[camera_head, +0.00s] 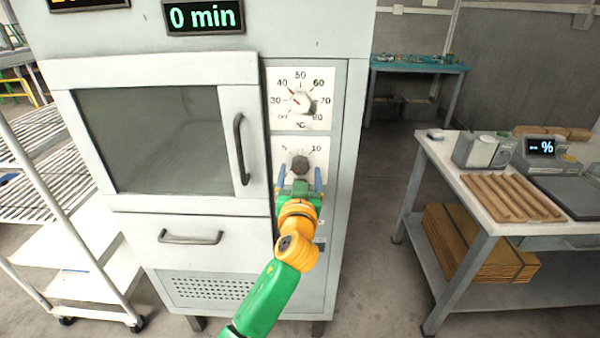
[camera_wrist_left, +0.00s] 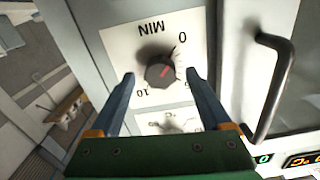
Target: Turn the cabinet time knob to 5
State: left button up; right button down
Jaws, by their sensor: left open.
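The time knob (camera_head: 300,165) is a dark round knob on a white dial on the cabinet (camera_head: 350,140) front, below the temperature dial. In the left wrist view the time knob (camera_wrist_left: 160,72) appears upside down, with a red mark slanting to the upper right, roughly towards the 0 side. The numbers 0, 5 and 10 show around it. The cabinet display (camera_head: 204,17) reads 0 min. My left gripper (camera_head: 300,178) is open, its blue fingers on either side of the knob. In the left wrist view gaps show between knob and fingers. My right gripper is not in view.
The temperature knob (camera_head: 303,102) sits just above. The oven door handle (camera_head: 240,149) stands out left of the dials, and a drawer handle (camera_head: 190,238) is lower. A wire rack (camera_head: 60,190) is at left, a workbench (camera_head: 470,200) at right.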

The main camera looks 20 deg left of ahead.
pick_arm(q)
jog(key=shift+w+a+r, duration=0.1)
jog(key=shift+w, duration=0.35)
grip_shut()
jog(key=shift+m, duration=0.3)
